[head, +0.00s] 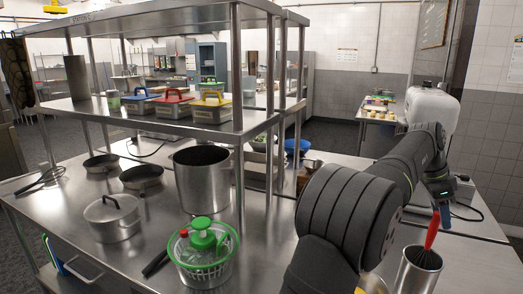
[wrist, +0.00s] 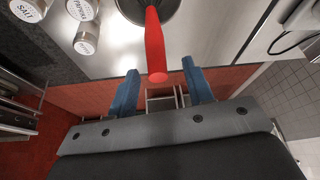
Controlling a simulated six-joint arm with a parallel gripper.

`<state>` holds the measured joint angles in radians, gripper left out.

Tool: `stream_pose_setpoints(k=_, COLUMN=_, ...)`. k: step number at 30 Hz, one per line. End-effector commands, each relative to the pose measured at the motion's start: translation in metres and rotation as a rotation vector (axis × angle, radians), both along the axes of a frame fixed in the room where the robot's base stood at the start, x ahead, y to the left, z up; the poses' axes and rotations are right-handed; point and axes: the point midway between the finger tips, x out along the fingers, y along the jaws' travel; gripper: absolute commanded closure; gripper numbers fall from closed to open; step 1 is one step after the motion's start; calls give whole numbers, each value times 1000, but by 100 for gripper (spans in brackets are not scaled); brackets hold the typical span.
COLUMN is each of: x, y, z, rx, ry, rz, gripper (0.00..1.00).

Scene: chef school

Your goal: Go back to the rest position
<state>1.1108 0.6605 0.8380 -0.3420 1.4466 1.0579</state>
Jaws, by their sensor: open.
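My gripper (wrist: 163,88) is open in the wrist view, its two blue fingers apart. A red-handled utensil (wrist: 154,42) points towards the gap between them, and neither finger is seen touching it. In the head view my gripper (head: 441,205) is at the right, fingers pointing down, close to the red handle (head: 432,232). The utensil stands tilted in a steel cylindrical container (head: 416,272). My arm covers much of the right side of the counter.
A green-lidded basket (head: 206,262), a tall pot (head: 202,182) and a lidded pot (head: 113,217) stand on the steel counter left of my arm. A shelf post (head: 239,175) rises behind. A cable lies at the right.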

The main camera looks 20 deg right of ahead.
Motion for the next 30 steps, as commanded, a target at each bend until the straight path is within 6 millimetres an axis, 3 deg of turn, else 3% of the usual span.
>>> stream_pose_setpoints(k=14, x=3, y=4, z=12, rx=-3, ry=-1, rz=1, gripper=53)
stream_pose_setpoints(k=30, x=26, y=37, z=106, rx=-4, ry=-2, rz=2, gripper=53)
